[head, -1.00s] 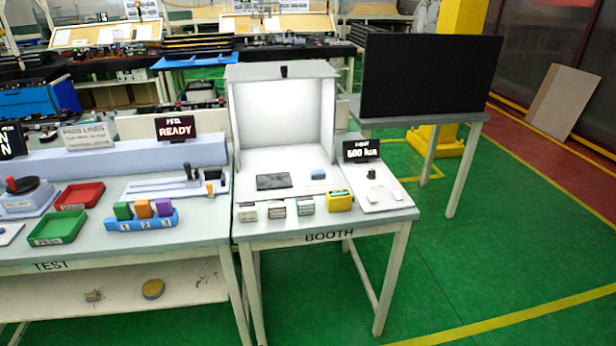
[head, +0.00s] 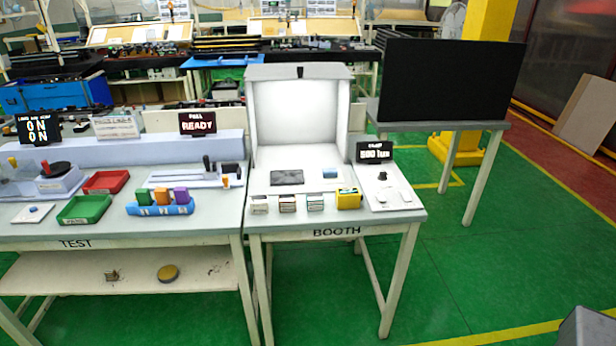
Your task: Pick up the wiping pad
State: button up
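A small blue block-like pad (head: 330,173) lies on the white floor of the lit booth (head: 298,110), right of a dark flat plate (head: 287,177). It looks like the wiping pad, but it is too small to be sure. A round yellow-brown disc (head: 168,273) lies on the shelf under the TEST table. My gripper is not in view, and nothing is seen touching the blue pad.
Several small boxes, one a yellow case (head: 348,199), line the BOOTH table's front. A control panel (head: 388,191) is at right. The TEST table (head: 110,229) adjoins at left, with trays and a blue rack (head: 160,209). Green floor (head: 480,270) is clear at right.

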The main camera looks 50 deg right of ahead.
aim_at(326, 172)
jog(key=u, duration=0.95)
jog(key=k, duration=1.25)
jog(key=z, duration=1.35)
jog(key=i, duration=0.2)
jog(key=u, duration=0.45)
